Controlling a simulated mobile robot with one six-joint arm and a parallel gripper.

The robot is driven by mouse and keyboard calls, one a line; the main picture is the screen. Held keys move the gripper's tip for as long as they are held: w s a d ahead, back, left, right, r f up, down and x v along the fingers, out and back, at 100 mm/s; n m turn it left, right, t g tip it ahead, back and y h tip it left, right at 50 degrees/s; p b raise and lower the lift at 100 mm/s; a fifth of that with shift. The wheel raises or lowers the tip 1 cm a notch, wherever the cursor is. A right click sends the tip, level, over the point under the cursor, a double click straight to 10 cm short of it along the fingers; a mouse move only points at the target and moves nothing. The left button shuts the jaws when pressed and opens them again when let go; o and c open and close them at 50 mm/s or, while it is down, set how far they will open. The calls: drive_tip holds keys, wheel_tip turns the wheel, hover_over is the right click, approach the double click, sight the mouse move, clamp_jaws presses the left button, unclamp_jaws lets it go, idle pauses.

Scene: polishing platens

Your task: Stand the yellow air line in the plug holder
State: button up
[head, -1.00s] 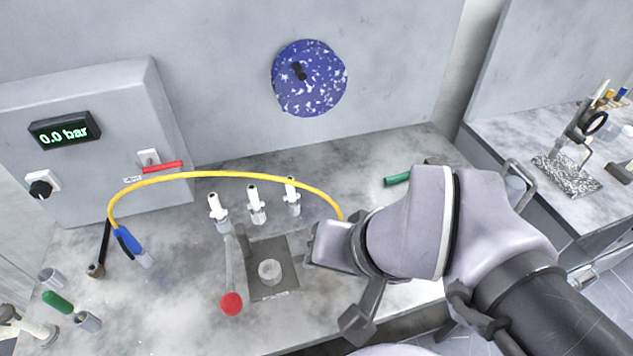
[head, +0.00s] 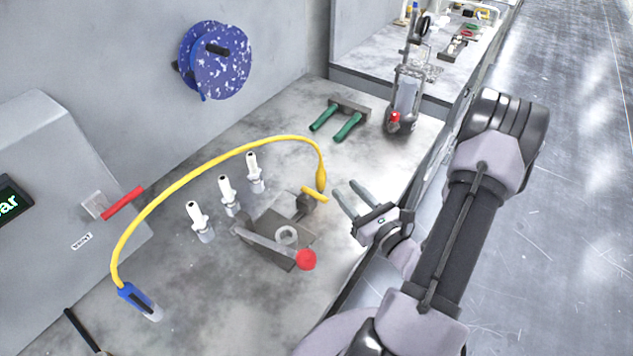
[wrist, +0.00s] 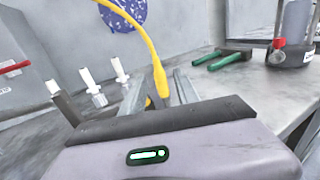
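The yellow air line (head: 205,171) arches over the bench. Its left end is a blue plug (head: 137,299) with a pale tip, low at the left. Its right end, a thicker yellow sleeve, hangs by a small dark fitting with a yellow bar (head: 314,194). My gripper (head: 346,187) is open and empty, just right of that end, fingers pointing toward it. In the wrist view the air line's end (wrist: 160,82) shows between the two fingers, apparently beyond them. Which part is the plug holder I cannot tell; a grey plate with an upright ring (head: 287,235) stands near the gripper.
A lever with a red knob (head: 306,260) lies across the plate. Several white-topped posts, one in front (head: 200,220), stand under the hose. Green handles (head: 335,121) and a grey canister (head: 404,100) are behind. The bench's front edge runs below my arm.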

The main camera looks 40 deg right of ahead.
sight(320, 163)
drive_tip(key=w, duration=1.4)
drive_tip(key=shift+w+r+b, duration=0.15)
drive_tip(key=shift+r+b, duration=0.15)
clamp_jaws()
idle(0.6)
